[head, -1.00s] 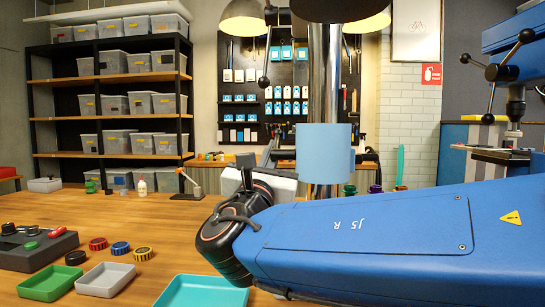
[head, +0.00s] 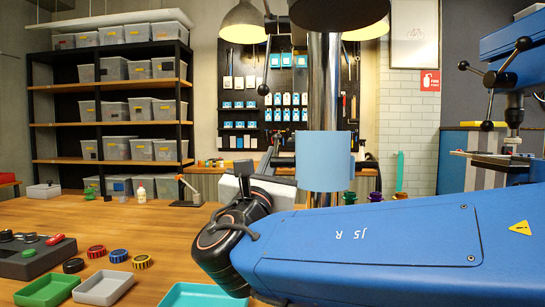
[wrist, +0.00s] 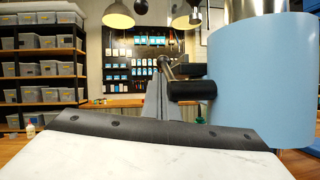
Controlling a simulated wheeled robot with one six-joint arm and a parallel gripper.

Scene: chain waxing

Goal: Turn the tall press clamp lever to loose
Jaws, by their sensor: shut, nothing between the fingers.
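The tall press shows as a chrome column with a light blue collar (head: 323,160), which is also large at the right of the wrist view (wrist: 262,85). In the head view the lever is a small dark shape, hard to make out beside my gripper. My gripper (wrist: 165,85) is shut and empty. Its fingers point forward, with the handle close on their right. I cannot tell whether they touch.
A wooden workbench (head: 110,220) spreads left, with a teal tray (head: 205,295), green tray (head: 47,288) and grey tray (head: 103,287) near its front. A shelf of bins (head: 108,122) stands behind. A blue drill press (head: 515,50) is at the right.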

